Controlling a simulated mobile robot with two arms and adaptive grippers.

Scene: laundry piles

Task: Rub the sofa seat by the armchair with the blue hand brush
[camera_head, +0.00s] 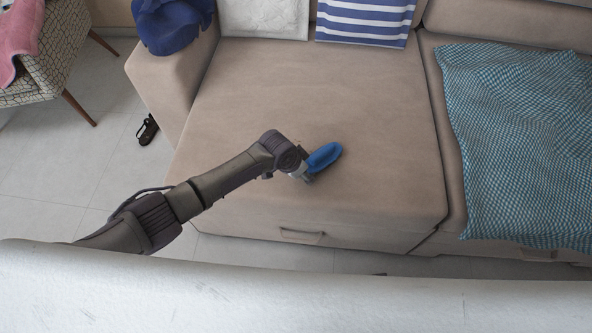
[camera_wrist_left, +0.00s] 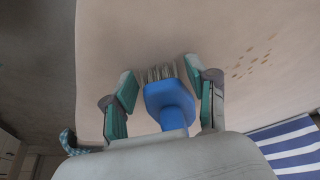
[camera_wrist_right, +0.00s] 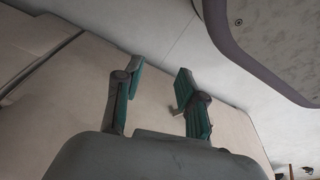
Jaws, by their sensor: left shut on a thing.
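The sofa seat by the armchair (camera_head: 330,90) is the beige left-hand seat, wide and bare. My left gripper (camera_head: 308,172) is over its front half, shut on the blue hand brush (camera_head: 324,157). In the left wrist view the brush (camera_wrist_left: 168,98) sits between the fingers with its pale bristles away from the palm. I cannot tell whether the bristles touch the fabric. Brown spots (camera_wrist_left: 252,62) mark the seat to the right of the brush there. My right gripper (camera_wrist_right: 157,82) shows only in its own wrist view, fingers apart and empty, near the beige sofa.
The patterned armchair (camera_head: 55,55) with a pink cloth stands at the far left. A dark blue cloth (camera_head: 175,25) lies on the sofa arm. White and striped cushions (camera_head: 365,20) line the back. A teal checked blanket (camera_head: 520,140) covers the right seat. A black item (camera_head: 147,130) lies on the floor.

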